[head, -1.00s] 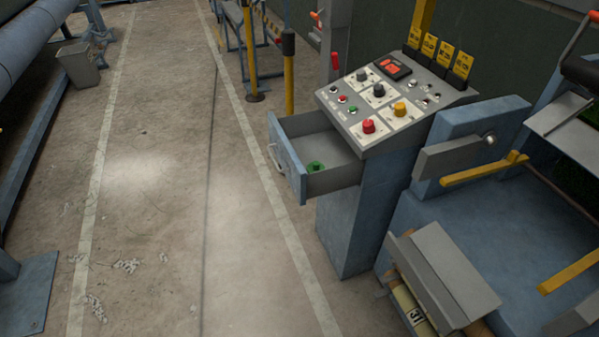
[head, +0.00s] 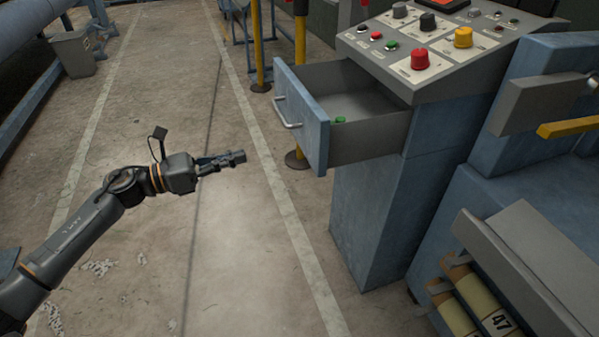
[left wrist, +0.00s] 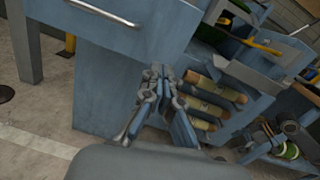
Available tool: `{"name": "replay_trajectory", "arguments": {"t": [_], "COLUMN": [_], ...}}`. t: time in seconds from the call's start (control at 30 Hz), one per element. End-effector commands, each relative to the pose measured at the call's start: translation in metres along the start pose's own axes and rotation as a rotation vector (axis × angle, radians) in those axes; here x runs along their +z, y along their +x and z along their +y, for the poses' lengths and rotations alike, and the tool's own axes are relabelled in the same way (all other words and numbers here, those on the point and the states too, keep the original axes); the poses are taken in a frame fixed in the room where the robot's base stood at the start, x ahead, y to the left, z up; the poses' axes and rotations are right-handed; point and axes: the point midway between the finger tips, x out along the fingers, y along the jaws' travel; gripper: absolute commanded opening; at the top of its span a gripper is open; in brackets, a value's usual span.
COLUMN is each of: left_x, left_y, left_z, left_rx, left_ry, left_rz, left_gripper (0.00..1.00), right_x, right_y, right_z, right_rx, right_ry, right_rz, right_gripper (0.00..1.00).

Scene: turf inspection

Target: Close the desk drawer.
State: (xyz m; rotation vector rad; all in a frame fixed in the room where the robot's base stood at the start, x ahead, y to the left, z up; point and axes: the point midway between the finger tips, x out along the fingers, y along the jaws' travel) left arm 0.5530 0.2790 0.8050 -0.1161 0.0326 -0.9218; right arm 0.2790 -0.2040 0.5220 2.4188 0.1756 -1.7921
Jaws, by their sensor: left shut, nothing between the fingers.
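The desk drawer (head: 318,128) stands pulled out to the left from under the sloped control panel, with a blue front and a metal bar handle (head: 287,113). A small green object (head: 340,120) lies inside it. My left gripper (head: 240,157) is shut and empty, to the left of the drawer front and apart from it, a little lower in the head view. In the left wrist view the closed fingers (left wrist: 165,75) point toward the blue cabinet, and the handle (left wrist: 105,13) shows at the upper left. My right gripper is not in view.
The control panel (head: 405,62) with red, yellow and green knobs tops the blue desk pedestal (head: 372,225). Yellow posts (head: 300,45) stand behind the drawer. Yellow rolls (head: 480,295) lie in a rack at the lower right.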

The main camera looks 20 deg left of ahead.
Motion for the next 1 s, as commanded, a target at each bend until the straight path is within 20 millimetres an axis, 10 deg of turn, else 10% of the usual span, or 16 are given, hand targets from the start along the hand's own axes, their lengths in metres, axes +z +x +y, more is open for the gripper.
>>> {"name": "replay_trajectory", "arguments": {"t": [1.0], "left_x": [0.000], "left_y": [0.139], "left_z": [-0.021], "left_rx": [-0.053], "left_ry": [0.113], "left_rz": [0.024], "left_gripper": [0.00], "right_x": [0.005], "right_y": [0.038], "right_z": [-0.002], "right_rx": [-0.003], "right_ry": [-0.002], "right_rz": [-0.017], "right_gripper": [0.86]}}
